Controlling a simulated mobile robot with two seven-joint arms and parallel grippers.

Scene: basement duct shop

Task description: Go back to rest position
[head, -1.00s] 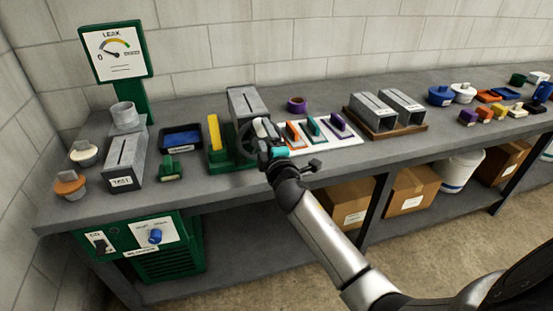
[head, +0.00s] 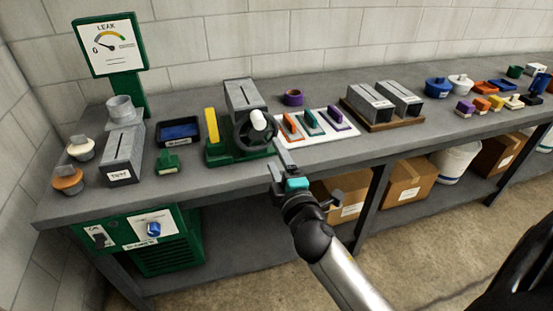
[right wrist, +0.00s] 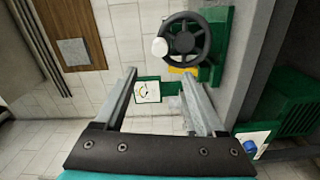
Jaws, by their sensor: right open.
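My right gripper (head: 306,180) is open and empty in front of the bench's front edge. Its two fingers stand apart with nothing between them in the right wrist view (right wrist: 157,80). The green machine (head: 240,152) with a grey duct piece (head: 245,95) and a black handwheel (head: 243,132) stands on the bench, beyond the gripper and to its left. The handwheel's white knob (head: 258,120) is clear of the gripper. The wheel also shows in the right wrist view (right wrist: 184,40), apart from the fingers. My left gripper is not in view.
The grey bench (head: 225,182) runs across the view. A white board (head: 345,130) with colored handled pieces lies near its front edge. Cardboard boxes (head: 408,185) and a white bucket (head: 455,162) stand on the lower shelf. Bare floor (head: 420,250) lies in front.

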